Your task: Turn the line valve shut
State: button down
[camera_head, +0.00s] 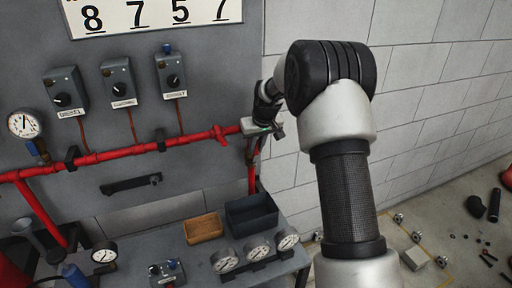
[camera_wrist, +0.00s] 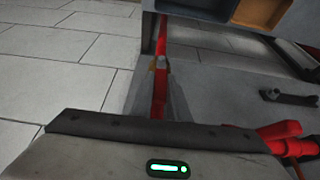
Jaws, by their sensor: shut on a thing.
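The red pipe (camera_head: 120,152) runs across the grey panel to its right edge, where a red length drops down. My gripper (camera_head: 253,148) is at this right end, and its body hides much of the line valve there. In the wrist view my two grey fingers (camera_wrist: 159,85) stand close on either side of a narrow red part of the line valve (camera_wrist: 159,94). The gripper is shut on it. The valve's exact angle cannot be told. A red cross-shaped fitting (camera_head: 222,135) on the pipe is just left of my gripper and shows in the wrist view (camera_wrist: 284,138).
A bench below holds a dark bin (camera_head: 252,214), a brown tray (camera_head: 203,228) and several gauges (camera_head: 258,249). Knob boxes (camera_head: 119,83) are on the panel. A block wall (camera_head: 430,90) stands behind my arm. Loose parts (camera_head: 488,257) lie on the floor at right.

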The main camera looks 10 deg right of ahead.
jog(key=shift+s+a+h+b, duration=0.15)
jog(key=shift+a+h+b, duration=0.35)
jog(key=shift+h, duration=0.2)
jog(key=c, duration=1.7)
grip_release()
jog(key=v, duration=1.7)
jog(key=shift+s+r, duration=0.1)
jog(key=shift+s, duration=0.15)
jog(key=shift+c, duration=0.5)
